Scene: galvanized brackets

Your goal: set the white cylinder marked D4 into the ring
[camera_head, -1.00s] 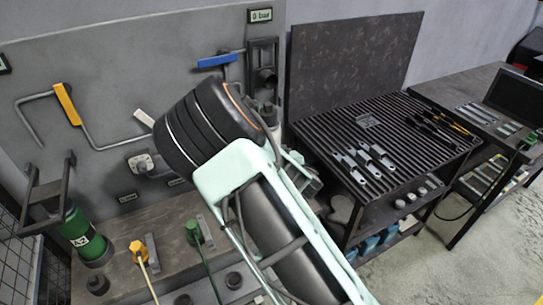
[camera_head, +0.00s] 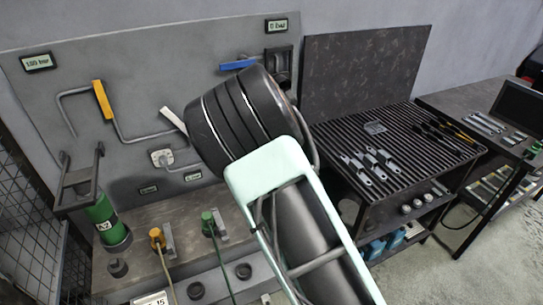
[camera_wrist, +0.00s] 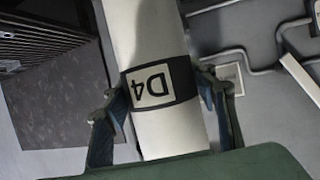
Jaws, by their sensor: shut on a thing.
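The white cylinder (camera_wrist: 148,38) with a dark band marked D4 shows in the wrist view, running from the top edge down between my fingers. My gripper (camera_wrist: 162,90) is shut on it around the band, with one dark green finger on each side. In the head view my own arm hides the gripper and the cylinder. A black bracket (camera_head: 279,58) on the wall panel is partly hidden behind my arm; any ring on it is not visible now. Another black bracket (camera_head: 80,180) at the left has a green cylinder (camera_head: 106,219) marked A2 standing under it.
Bent pipes with a yellow handle (camera_head: 103,99) and a blue handle (camera_head: 238,65) stick out from the panel. A slatted black table (camera_head: 408,138) with metal parts is at the right.

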